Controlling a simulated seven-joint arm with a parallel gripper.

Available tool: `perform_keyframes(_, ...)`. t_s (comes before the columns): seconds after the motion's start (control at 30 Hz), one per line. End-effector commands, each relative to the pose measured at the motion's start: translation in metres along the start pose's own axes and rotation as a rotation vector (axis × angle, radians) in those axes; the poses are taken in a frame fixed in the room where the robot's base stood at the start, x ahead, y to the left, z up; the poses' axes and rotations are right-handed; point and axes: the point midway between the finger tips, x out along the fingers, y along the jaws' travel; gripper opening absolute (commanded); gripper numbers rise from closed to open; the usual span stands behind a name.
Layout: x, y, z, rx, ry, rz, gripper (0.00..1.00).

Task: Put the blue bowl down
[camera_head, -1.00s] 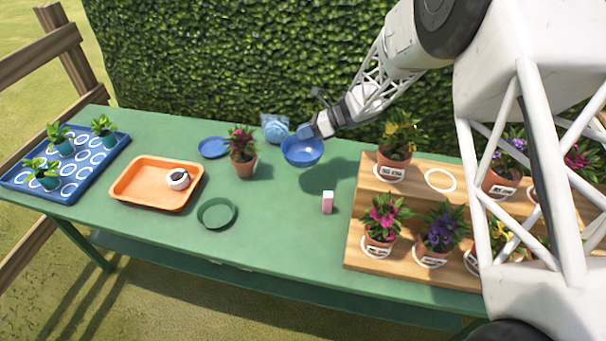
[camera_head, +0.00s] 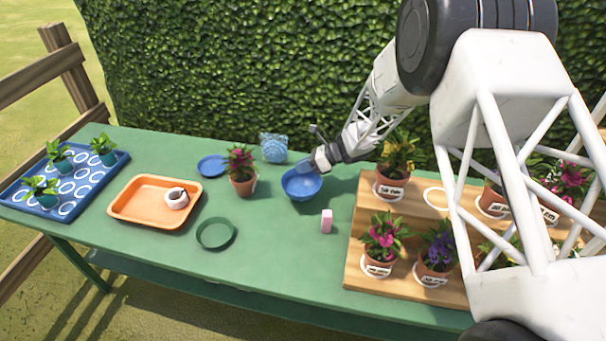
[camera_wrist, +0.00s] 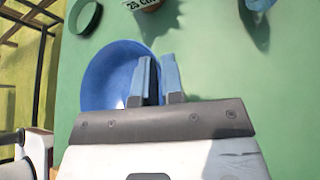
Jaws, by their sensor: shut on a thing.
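The blue bowl (camera_head: 301,186) is upright at the back middle of the green table, just left of the wooden stand. It also shows in the wrist view (camera_wrist: 105,75), to the left of the fingers. My gripper (camera_head: 312,165) reaches it from the upper right and is shut on the bowl's rim; the wrist view shows the two blue fingers (camera_wrist: 158,80) with the rim between them. The bowl is at or very near the table top; I cannot tell whether it touches.
A potted pink flower (camera_head: 242,172) and a blue saucer (camera_head: 212,165) stand left of the bowl. A pink-and-white block (camera_head: 326,221) is in front of it. A wooden stand (camera_head: 352,262) with potted flowers is on the right.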

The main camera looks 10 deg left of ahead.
Motion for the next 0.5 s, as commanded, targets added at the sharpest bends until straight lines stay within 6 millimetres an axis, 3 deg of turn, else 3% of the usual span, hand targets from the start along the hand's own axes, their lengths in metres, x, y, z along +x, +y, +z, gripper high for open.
perform_keyframes(0.3, 0.014, -0.008, -0.026, 0.0, 0.001, 0.001, 0.0)
perform_keyframes(0.5, 0.015, -0.009, -0.028, 0.0, 0.0, 0.0, 0.0)
